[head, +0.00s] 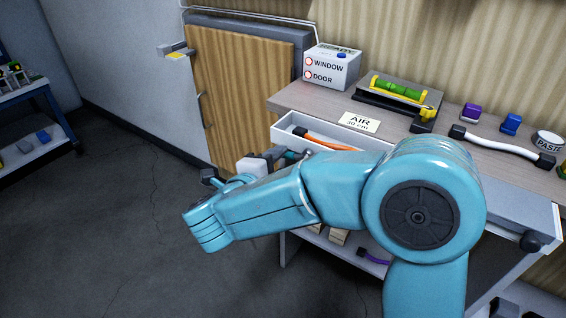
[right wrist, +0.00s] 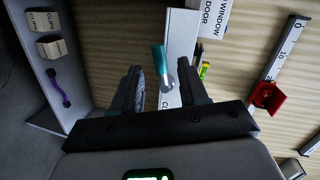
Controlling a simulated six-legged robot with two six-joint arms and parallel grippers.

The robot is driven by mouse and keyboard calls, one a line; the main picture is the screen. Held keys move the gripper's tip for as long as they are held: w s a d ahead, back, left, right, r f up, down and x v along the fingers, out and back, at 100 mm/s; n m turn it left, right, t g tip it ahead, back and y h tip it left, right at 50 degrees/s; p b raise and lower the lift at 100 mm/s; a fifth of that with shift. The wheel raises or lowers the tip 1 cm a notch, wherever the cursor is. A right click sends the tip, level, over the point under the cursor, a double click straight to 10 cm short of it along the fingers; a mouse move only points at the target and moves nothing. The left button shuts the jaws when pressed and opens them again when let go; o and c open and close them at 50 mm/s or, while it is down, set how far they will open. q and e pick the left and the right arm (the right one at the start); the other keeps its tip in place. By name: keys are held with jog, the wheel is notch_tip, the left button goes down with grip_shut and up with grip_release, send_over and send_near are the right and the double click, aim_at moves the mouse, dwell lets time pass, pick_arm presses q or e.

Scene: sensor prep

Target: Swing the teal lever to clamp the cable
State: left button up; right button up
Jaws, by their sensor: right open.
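In the right wrist view a small teal lever (right wrist: 159,58) stands out in front of a white panel, with a grey ring at its lower end. My right gripper (right wrist: 163,82) is open, with one dark finger on each side of the lever. I cannot tell whether either finger touches it. In the head view the right gripper (head: 284,158) is mostly hidden behind my own teal arm, at the open drawer's left front corner. An orange cable (head: 335,144) with a black end lies in the open drawer. Whether the lever holds any cable cannot be told. My left gripper is not in view.
The white drawer (head: 289,131) juts from the bench (head: 300,97). On the bench stand a WINDOW/DOOR box (head: 331,68), a green level (head: 398,88), a white cable (head: 497,146) and a PASTE tin (head: 549,141). A purple cable (head: 372,258) lies below. The floor at left is open.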

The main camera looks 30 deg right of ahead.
aim_at(295, 155)
jog(key=shift+x, duration=1.3)
grip_shut()
jog(key=m+b, duration=0.1)
jog(key=b, duration=0.2)
jog(key=shift+m+t, duration=0.3)
jog(key=shift+r+m+b, duration=0.4)
jog(key=shift+r+b, duration=0.05)
jog(key=shift+b, duration=0.1)
jog(key=shift+r, duration=0.15)
grip_release()
jog(key=shift+a, duration=0.1)
